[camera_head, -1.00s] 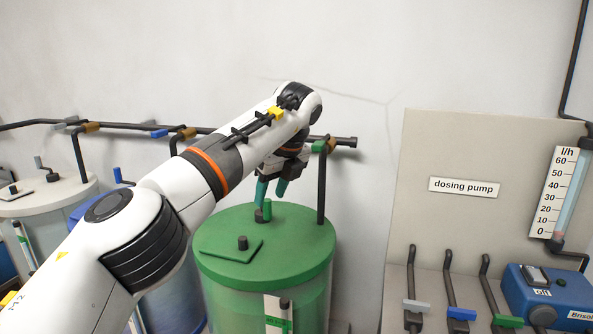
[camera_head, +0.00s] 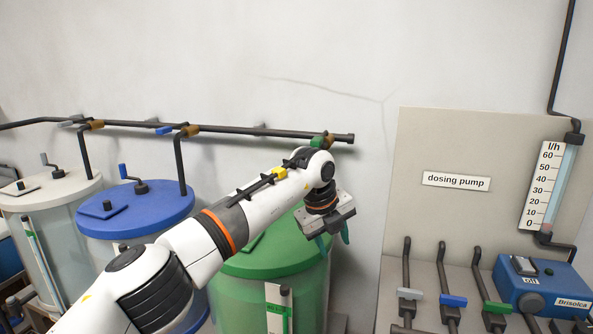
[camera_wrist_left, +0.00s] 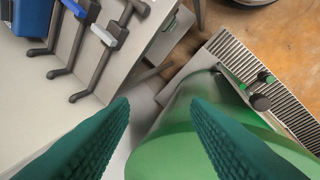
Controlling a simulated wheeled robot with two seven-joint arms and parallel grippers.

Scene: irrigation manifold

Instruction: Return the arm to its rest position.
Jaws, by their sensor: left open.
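My left arm comes in from the lower left in the head view, and my left gripper (camera_head: 333,243) hangs over the right rim of the green-lidded tank (camera_head: 270,262). Its teal fingers are apart and nothing is between them. In the left wrist view the two open fingers (camera_wrist_left: 160,115) point down past the green tank (camera_wrist_left: 185,130), with a gap between them. The arm hides part of the green lid in the head view. My right gripper is not in view.
A blue-lidded tank (camera_head: 137,209) and a white-lidded tank (camera_head: 50,192) stand at left. A dark pipe (camera_head: 250,130) runs along the wall. At right are the dosing pump panel (camera_head: 456,150), several levers (camera_head: 442,272) and a blue pump (camera_head: 545,290).

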